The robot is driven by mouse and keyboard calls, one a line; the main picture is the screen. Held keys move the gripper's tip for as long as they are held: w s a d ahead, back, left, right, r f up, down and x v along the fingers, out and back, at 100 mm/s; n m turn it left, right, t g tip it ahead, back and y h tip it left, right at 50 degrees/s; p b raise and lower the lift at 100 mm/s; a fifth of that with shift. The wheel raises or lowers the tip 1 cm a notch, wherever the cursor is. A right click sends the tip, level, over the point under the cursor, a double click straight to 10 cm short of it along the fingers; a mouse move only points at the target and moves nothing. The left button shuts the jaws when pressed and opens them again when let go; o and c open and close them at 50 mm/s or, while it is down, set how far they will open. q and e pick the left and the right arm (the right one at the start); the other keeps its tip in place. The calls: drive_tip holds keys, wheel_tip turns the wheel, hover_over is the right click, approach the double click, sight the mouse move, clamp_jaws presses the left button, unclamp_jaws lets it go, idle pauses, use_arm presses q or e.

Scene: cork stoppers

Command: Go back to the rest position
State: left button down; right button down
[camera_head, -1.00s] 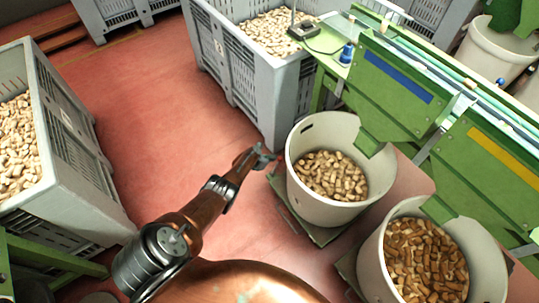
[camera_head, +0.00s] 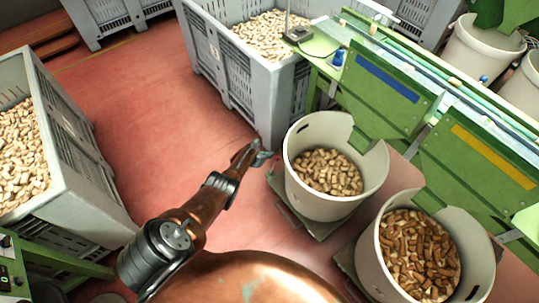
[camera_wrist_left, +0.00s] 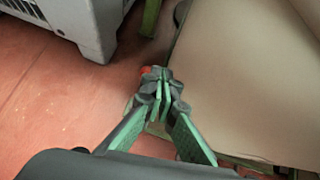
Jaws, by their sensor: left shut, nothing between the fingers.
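My left gripper (camera_head: 262,157) is shut and empty, held in the air just left of the nearer-to-middle white bin in the head view. In the left wrist view its fingers (camera_wrist_left: 160,78) are together with nothing between them. The white bin (camera_head: 310,200) holds pale cork stoppers (camera_head: 328,172); its pale wall (camera_wrist_left: 250,70) fills the right of the left wrist view. The gripper looks apart from it in the head view. My right gripper is not in view.
A second white bin (camera_head: 375,262) with darker corks stands at lower right. Grey crates of corks stand at left (camera_head: 75,150) and at the back (camera_head: 240,80). A green machine (camera_head: 440,140) runs along the right. Red floor (camera_head: 150,120) is clear between the crates.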

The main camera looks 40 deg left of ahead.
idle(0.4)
